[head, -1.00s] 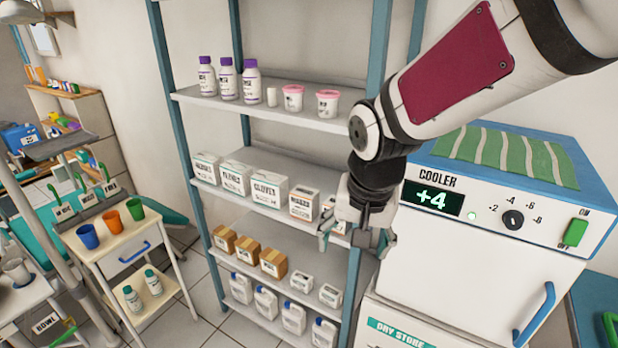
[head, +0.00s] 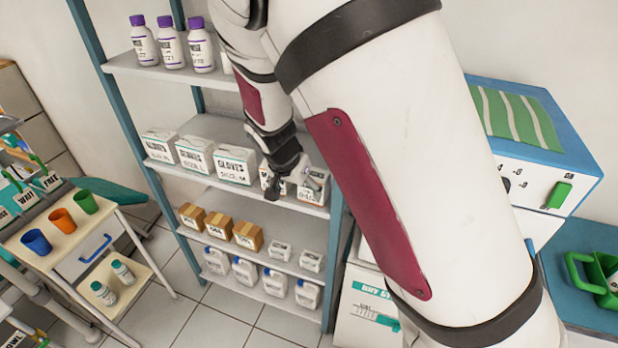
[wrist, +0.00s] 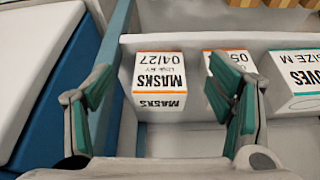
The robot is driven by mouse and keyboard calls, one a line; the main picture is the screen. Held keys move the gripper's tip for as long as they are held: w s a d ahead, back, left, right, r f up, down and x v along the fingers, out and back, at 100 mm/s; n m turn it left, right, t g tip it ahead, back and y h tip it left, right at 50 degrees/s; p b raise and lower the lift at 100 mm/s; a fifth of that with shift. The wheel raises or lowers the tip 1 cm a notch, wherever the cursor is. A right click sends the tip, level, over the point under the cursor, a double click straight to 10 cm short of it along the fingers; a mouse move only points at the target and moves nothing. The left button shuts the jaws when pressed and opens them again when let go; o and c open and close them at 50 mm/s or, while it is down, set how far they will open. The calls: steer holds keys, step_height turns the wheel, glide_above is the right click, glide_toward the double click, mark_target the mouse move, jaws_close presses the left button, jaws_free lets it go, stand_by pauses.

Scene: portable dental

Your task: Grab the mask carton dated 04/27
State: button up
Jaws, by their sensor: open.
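The mask carton dated 04/27 (wrist: 159,72) is a white box with an orange edge. It shows upside down in the wrist view, in line with the gap between my fingers. In the head view the carton (head: 314,192) stands at the right end of the middle shelf, partly hidden by my gripper (head: 289,180). My gripper (wrist: 160,92) is open and empty, with teal finger pads; neither finger visibly touches the carton. How deep the fingers reach is unclear. A second masks carton (wrist: 235,62), its date starting 05, stands beside it, partly covered by the right finger.
Gloves cartons (head: 236,165) fill the shelf further left. A blue shelf post (wrist: 112,62) stands close beside the left finger in the wrist view. Brown boxes (head: 247,236) sit one shelf below, and purple-capped bottles (head: 171,42) above. The cooler (head: 545,175) is at the right.

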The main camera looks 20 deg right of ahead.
steer(key=w+d, duration=0.2)
steer(key=w, duration=0.1)
steer(key=w+d, duration=0.3)
steer(key=shift+w, duration=0.1)
steer(key=shift+x, duration=2.6)
steer(key=shift+d+r, duration=0.1)
steer(key=shift+c, duration=0.2)
steer(key=c, duration=0.9)
